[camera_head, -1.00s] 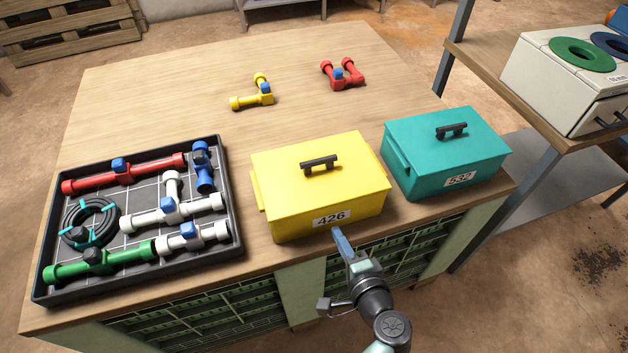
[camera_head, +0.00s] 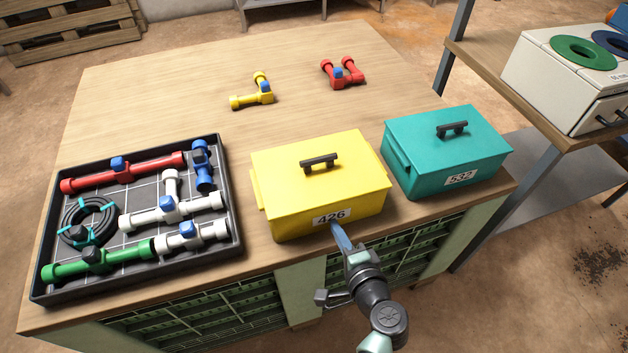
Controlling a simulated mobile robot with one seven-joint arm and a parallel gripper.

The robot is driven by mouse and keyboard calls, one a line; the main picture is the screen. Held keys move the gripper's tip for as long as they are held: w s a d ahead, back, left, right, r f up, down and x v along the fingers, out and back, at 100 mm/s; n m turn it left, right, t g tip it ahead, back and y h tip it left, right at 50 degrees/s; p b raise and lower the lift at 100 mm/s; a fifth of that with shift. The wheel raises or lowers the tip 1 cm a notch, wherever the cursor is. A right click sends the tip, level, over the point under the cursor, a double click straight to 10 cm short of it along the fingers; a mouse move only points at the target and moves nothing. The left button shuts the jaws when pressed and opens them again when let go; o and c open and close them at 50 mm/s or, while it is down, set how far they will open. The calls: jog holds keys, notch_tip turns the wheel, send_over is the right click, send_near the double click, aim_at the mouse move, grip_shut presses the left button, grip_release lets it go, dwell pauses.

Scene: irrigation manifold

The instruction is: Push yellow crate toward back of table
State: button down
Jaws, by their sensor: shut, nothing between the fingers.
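The yellow crate (camera_head: 297,195) is a lidded box with a black handle on top and a white label reading 426 on its front. It stands near the front edge of the wooden table (camera_head: 190,100). My gripper (camera_head: 337,233) is shut and empty. Its blue fingertips are at the crate's front face, just below and right of the label. I cannot tell whether they touch the crate.
A teal crate (camera_head: 425,175) labelled 532 stands close on the right. A black tray (camera_head: 236,215) of pipe parts lies on the left. Behind are a yellow pipe fitting (camera_head: 252,98) and a red pipe fitting (camera_head: 343,74). Bare tabletop lies directly behind the yellow crate.

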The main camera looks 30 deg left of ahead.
jog(key=shift+w+a+b, duration=0.65)
jog(key=shift+w+a, duration=0.45)
jog(key=shift+a, duration=0.3)
jog(key=shift+w+a+b, duration=0.7)
jog(key=shift+w+a, duration=0.35)
jog(key=shift+a, duration=0.35)
jog(key=shift+w+a+b, duration=0.65)
jog(key=shift+w+a, duration=0.45)
jog(key=shift+a, duration=0.3)
jog(key=shift+w+a+f+b, duration=0.1)
jog(key=shift+w+a+b, duration=0.65)
jog(key=shift+a, duration=0.25)
jog(key=shift+w+a+b, duration=0.75)
jog(key=shift+w+a, duration=0.05)
jog(key=shift+a, duration=0.15)
jog(key=shift+w+a+f+b, duration=0.1)
jog(key=shift+w+a+b, duration=0.65)
jog(key=shift+a, duration=0.25)
jog(key=shift+w+a+r, duration=0.15)
jog(key=shift+w+a, duration=0.2)
jog(key=shift+a, duration=0.1)
jog(key=shift+s+d+p, duration=0.55)
jog(key=shift+s+d, duration=0.25)
jog(key=shift+d, duration=0.2)
jog(key=shift+s+d+p, duration=0.5)
jog(key=shift+s+d, duration=0.25)
jog(key=shift+d, duration=0.25)
